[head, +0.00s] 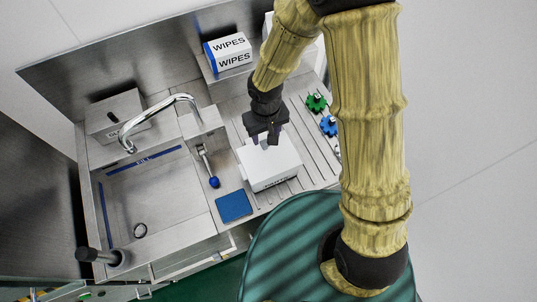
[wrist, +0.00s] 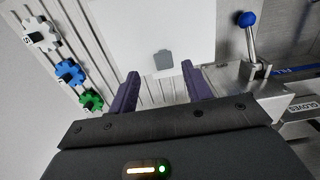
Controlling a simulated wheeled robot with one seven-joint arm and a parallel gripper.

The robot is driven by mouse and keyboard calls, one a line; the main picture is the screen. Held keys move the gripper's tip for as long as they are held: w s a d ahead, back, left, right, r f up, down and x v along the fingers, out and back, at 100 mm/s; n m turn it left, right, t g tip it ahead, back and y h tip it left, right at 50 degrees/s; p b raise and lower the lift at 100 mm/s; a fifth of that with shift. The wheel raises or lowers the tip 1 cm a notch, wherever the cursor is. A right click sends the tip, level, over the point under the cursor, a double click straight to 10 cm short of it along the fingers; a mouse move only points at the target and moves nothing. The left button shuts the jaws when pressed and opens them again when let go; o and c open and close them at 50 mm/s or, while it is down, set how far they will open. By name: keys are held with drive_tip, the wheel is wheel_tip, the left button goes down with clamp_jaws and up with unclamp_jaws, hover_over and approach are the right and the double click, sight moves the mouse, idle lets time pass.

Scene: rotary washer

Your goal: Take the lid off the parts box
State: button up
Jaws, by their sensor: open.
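The parts box (head: 272,168) is a white box on the ribbed steel drainboard, with dark lettering on its near side. Its white lid top also fills the upper middle of the wrist view (wrist: 185,25). A small grey tabbed shape (wrist: 163,60) shows near the lid's edge; I cannot tell whether it is raised. My gripper (head: 261,141) is over the far part of the box, pointing down. In the wrist view my gripper's two purple fingers (wrist: 160,90) are apart with nothing between them. I cannot tell whether the fingertips touch the lid.
Green (head: 316,103) and blue (head: 329,125) gears lie right of the box; a white gear (wrist: 40,36) shows in the wrist view. A blue-knobbed lever (head: 213,182) and blue pad (head: 234,206) are left.

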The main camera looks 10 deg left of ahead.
sight(265, 143)
drive_tip(key=shift+f, duration=0.1)
drive_tip(key=shift+s+a+f+p, duration=0.15)
drive_tip(key=shift+f+p, duration=0.3)
drive_tip(key=shift+f, duration=0.8)
drive_tip(key=shift+w+a+f+p, duration=0.1)
drive_tip(key=shift+f+p, duration=0.3)
drive_tip(key=shift+f, duration=0.8)
drive_tip(key=shift+s, duration=0.1)
drive_tip(key=shift+c, duration=0.2)
drive_tip(key=c, duration=1)
